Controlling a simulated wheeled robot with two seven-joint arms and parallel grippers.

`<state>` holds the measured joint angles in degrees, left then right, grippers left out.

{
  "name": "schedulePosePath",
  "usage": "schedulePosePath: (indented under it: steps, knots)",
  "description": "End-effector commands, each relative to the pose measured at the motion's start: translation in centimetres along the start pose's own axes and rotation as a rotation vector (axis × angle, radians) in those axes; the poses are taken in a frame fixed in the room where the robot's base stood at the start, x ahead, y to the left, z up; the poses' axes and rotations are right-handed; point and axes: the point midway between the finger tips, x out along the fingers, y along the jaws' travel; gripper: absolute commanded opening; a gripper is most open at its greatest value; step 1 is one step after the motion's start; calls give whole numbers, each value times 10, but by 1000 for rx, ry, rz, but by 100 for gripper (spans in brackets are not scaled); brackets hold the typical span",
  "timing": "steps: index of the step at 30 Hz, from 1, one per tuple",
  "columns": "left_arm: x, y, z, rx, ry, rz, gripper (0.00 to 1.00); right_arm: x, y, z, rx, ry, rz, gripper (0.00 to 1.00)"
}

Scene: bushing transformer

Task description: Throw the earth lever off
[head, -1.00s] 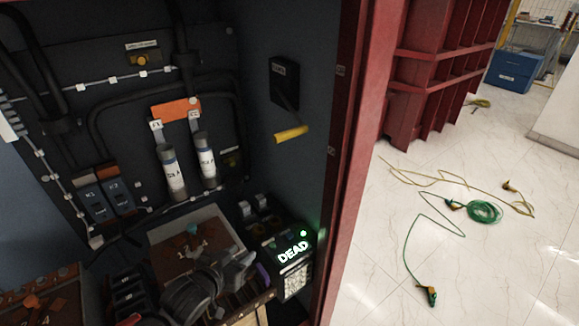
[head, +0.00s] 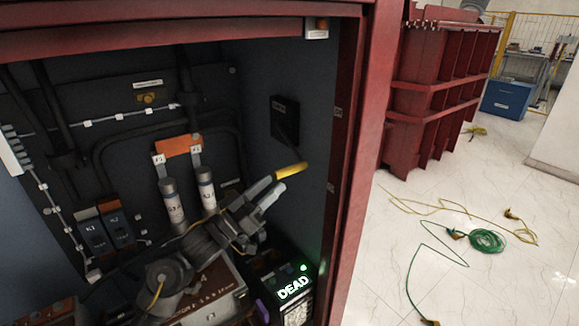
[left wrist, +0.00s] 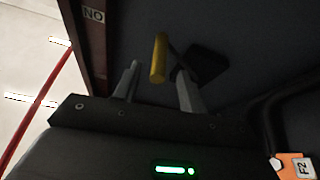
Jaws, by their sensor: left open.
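The earth lever is a dark arm with a yellow handle (head: 291,170), hanging from a black box (head: 284,119) on the cabinet's right inner wall. My left gripper (head: 275,187) is open, with its fingertips close by the handle's lower left end. In the left wrist view the yellow handle (left wrist: 159,58) shows between the two spread fingers (left wrist: 158,78), apart from both. Whether the handle lies in the jaws' depth is hard to tell. My right gripper is not in view.
A box with a green "DEAD" display (head: 293,288) stands below my left gripper. Two fuse-like cylinders (head: 172,203) and dark switches (head: 117,228) are on the back panel. The red cabinet frame (head: 350,130) bounds the right side. Green cable (head: 487,240) lies on the floor outside.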

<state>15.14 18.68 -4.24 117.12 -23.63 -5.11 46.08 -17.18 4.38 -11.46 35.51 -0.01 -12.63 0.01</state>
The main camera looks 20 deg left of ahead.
Motion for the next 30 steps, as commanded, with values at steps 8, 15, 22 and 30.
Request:
schedulePosePath:
  steps: [8, 15, 22, 30]
  knots:
    - [51, 1, -3, -1, 0, 0, 41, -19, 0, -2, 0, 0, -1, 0]
    - [68, 1, 0, 0, -1, 0, 41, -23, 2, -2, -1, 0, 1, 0]
    - [69, 0, 1, 1, -2, -1, 41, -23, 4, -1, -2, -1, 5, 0]
    - [69, 0, 0, 1, -1, -1, 14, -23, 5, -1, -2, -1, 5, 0]
